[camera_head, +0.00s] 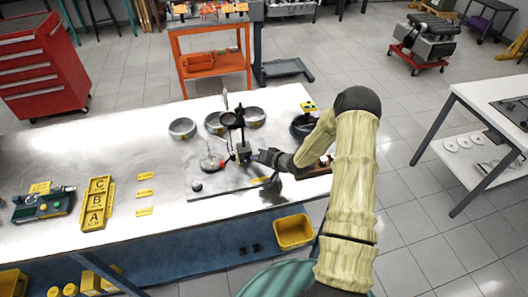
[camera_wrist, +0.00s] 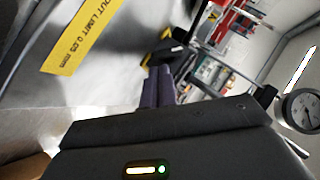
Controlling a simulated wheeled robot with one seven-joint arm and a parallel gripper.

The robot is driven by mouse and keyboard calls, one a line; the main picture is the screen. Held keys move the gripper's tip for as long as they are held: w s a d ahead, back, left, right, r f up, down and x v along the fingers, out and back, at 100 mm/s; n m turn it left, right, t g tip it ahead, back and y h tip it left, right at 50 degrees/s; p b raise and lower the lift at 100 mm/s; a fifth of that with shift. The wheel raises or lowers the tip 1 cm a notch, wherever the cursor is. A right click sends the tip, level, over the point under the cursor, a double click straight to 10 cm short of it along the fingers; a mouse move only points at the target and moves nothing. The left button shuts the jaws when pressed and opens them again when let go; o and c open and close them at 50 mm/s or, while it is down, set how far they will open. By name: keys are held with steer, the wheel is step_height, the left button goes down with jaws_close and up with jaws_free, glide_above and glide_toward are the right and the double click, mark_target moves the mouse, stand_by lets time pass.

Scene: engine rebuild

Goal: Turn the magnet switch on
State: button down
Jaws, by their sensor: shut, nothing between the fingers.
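A dark upright stand with a block-like base (camera_head: 243,152) stands on a grey plate (camera_head: 215,186) on the bench; it looks like the magnet base. Its switch is too small to make out. My gripper (camera_head: 262,155) is just right of the base, with its fingers pointing left toward it. I cannot tell whether they touch. In the wrist view, my gripper (camera_wrist: 158,88) has its two fingers together with nothing between them. A dark part beyond the fingertips (camera_wrist: 163,52) is partly hidden. A round dial gauge (camera_wrist: 302,110) shows at the right edge.
A yellow run-out limit label (camera_wrist: 85,35) lies on the plate. Round metal bowls (camera_head: 183,128) stand behind the stand. A yellow A-B-C holder (camera_head: 96,204) and a green-and-black device (camera_head: 43,205) are at the left.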

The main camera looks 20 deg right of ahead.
steer(key=shift+s+a+f, duration=0.1)
steer(key=shift+s+f, duration=0.05)
steer(key=shift+s, duration=0.05)
steer(key=shift+f+b, duration=0.55)
steer(key=shift+b, duration=0.45)
steer(key=shift+w+r, duration=0.1)
steer(key=shift+r, duration=0.1)
steer(key=shift+r+p, duration=0.7)
steer(key=shift+r, duration=0.05)
